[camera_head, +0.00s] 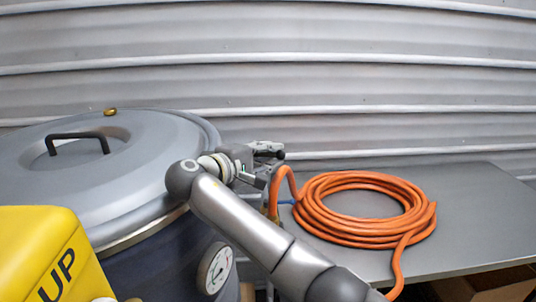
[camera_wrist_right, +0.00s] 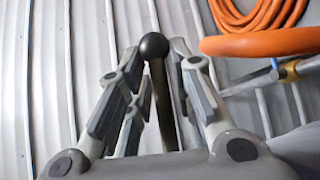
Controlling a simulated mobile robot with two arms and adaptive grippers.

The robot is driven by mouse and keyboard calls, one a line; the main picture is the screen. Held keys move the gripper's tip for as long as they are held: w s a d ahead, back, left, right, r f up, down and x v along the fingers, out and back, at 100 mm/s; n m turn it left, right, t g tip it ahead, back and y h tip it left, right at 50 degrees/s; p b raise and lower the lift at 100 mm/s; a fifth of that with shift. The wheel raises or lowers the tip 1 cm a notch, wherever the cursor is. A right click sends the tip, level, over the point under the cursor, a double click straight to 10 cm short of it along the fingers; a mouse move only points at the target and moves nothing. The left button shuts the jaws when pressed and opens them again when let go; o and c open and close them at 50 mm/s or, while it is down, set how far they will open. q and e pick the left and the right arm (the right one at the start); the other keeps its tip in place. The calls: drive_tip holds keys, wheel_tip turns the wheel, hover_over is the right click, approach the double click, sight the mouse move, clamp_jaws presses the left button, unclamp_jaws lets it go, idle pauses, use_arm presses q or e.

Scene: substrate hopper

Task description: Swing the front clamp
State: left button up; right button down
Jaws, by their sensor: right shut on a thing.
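A grey hopper (camera_head: 160,215) with a domed lid (camera_head: 150,135) stands at the left in the head view. The lid carries a black handle (camera_head: 78,137). My right gripper (camera_head: 268,162) is beside the hopper's right rim. In the right wrist view, my right gripper (camera_wrist_right: 156,72) is shut on the clamp's dark lever (camera_wrist_right: 162,105), which passes between the fingers. The lever's round black knob (camera_wrist_right: 154,46) shows at the fingertips. The clamp's base and its contact with the lid are hidden in both views. My left gripper is not in view.
A coiled orange hose (camera_head: 365,209) lies on a grey table (camera_head: 480,205) right of my right arm; its end rises close to the gripper. A gauge (camera_head: 217,268) is on the hopper's front. A yellow object marked "UP" (camera_head: 40,250) fills the lower left. A corrugated wall (camera_head: 300,80) stands behind.

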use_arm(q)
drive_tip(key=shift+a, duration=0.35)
use_arm(e)
drive_tip(key=c, duration=1.5)
unclamp_jaws()
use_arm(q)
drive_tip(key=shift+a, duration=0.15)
